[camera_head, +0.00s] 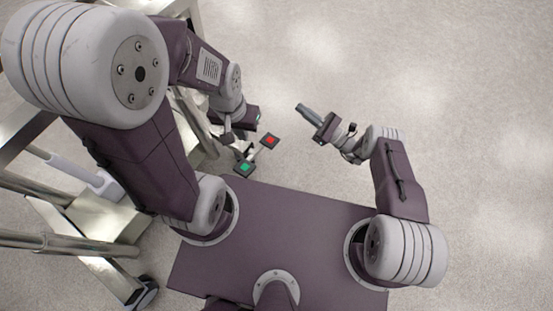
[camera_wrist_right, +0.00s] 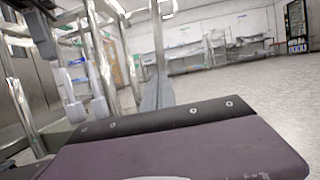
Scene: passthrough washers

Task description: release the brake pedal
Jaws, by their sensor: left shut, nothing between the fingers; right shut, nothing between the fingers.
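Two small foot pedals stand low beside the metal cart in the head view. One has a red pad (camera_head: 270,140) and the other a green pad (camera_head: 244,168); a short metal lever lies between them. Which way the pedal is set cannot be told. My left gripper (camera_head: 246,117) is just above and left of the red pad in the picture. It is shut and empty, with its fingertips mostly hidden. My right gripper (camera_head: 303,109) is shut and empty, to the right of the pedals.
The metal cart (camera_head: 100,215) with tubular rails and a caster (camera_head: 146,292) stands along the left, partly behind my left arm. My purple base lies just below the pedals in the picture. Pale floor (camera_head: 480,110) is clear to the right. Benches (camera_wrist_right: 205,48) stand far off.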

